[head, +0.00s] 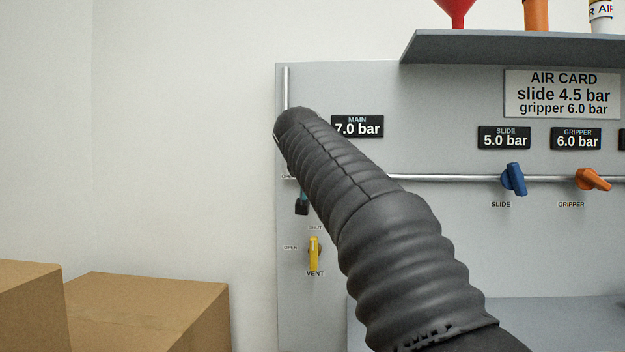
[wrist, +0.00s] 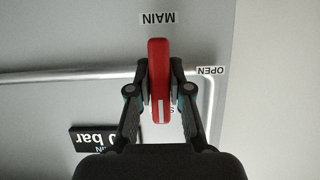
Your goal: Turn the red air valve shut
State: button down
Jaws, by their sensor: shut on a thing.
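The red air valve handle (wrist: 158,60) is upright in the wrist view, between the fingers of my gripper (wrist: 160,88). Both fingers press on its sides, so the gripper is shut on it. The handle lies across the grey pipe (wrist: 80,74). Its white-marked end is beside a partly hidden label. The OPEN label (wrist: 210,71) is to one side and the MAIN label (wrist: 157,19) is beyond the other end. In the head view my arm hides the valve, and only a bit of my gripper (head: 302,204) shows.
A yellow VENT valve (head: 314,253) is below my gripper on the grey panel (head: 450,260). Blue SLIDE (head: 514,179) and orange GRIPPER (head: 592,180) valves are to the right. A shelf (head: 520,48) juts out above. Cardboard boxes (head: 150,310) stand at lower left. The MAIN display (head: 357,128) reads 7.0 bar.

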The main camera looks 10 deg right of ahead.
jog(key=c, duration=1.1)
grip_release()
jog(key=shift+s, duration=0.1)
jog(key=v, duration=1.2)
jog(key=shift+r, duration=0.1)
